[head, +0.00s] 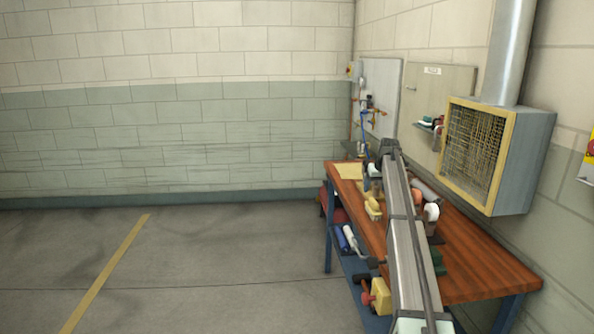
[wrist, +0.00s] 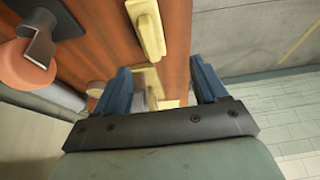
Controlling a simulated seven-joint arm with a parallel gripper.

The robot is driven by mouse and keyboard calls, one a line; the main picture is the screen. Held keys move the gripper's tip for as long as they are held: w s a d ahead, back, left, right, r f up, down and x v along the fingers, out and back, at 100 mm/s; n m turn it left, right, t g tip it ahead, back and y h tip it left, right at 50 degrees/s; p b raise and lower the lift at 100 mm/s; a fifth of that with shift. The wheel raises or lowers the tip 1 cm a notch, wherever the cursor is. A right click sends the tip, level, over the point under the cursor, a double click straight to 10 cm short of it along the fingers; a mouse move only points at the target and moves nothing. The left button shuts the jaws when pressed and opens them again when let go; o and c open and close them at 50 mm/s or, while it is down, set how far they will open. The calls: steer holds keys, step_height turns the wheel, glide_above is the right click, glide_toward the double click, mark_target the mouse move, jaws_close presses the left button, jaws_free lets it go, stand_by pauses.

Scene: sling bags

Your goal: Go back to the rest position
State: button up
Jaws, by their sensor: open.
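My gripper (wrist: 160,72) shows in the wrist view with its two blue fingers spread apart. It is open, and nothing is clearly held between the fingers. Beyond the fingers is the wooden bench top, with pale yellow pieces partly hidden behind the gripper. In the head view my arm reaches out over the wooden workbench (head: 490,270), and its far end is above the bench's far part. The gripper is small there and partly hidden by the arm. No sling bag can be made out in either view.
A yellow block-like item (head: 373,207) lies near the bench's left edge; an orange round item (wrist: 28,66) and a grey cylinder (wrist: 60,96) lie on the other side. A caged wall box (head: 480,150) overhangs the bench. The floor (head: 220,270) left of it is clear.

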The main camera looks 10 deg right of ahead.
steer(key=a+f, duration=0.8)
steer(key=a, duration=0.3)
steer(key=s+a+f+g, duration=0.1)
steer(key=s+a+f, duration=0.2)
steer(key=s+f, duration=0.75)
steer(key=s+a+f+g+y, duration=0.15)
steer(key=s+a+f, duration=0.4)
steer(key=f, duration=0.85)
steer(key=s+a+f+g, duration=0.2)
steer(key=s+f, duration=0.9)
steer(key=f, duration=0.2)
steer(key=s+a+f+g, duration=0.1)
steer(key=s+f, duration=0.3)
steer(key=s, duration=0.5)
steer(key=s+a+f+g, duration=0.1)
steer(key=s+f, duration=0.4)
steer(key=s, duration=0.3)
steer(key=s+a+f+g, duration=0.15)
steer(key=s+f, duration=0.25)
steer(key=s, duration=0.5)
steer(key=s+a+f+g+h, duration=0.1)
steer(key=s+g, duration=0.2)
steer(key=s, duration=2.5)
steer(key=shift+s+a+f, duration=0.25)
steer(key=shift+s+f, duration=0.15)
steer(key=shift+h, duration=0.25)
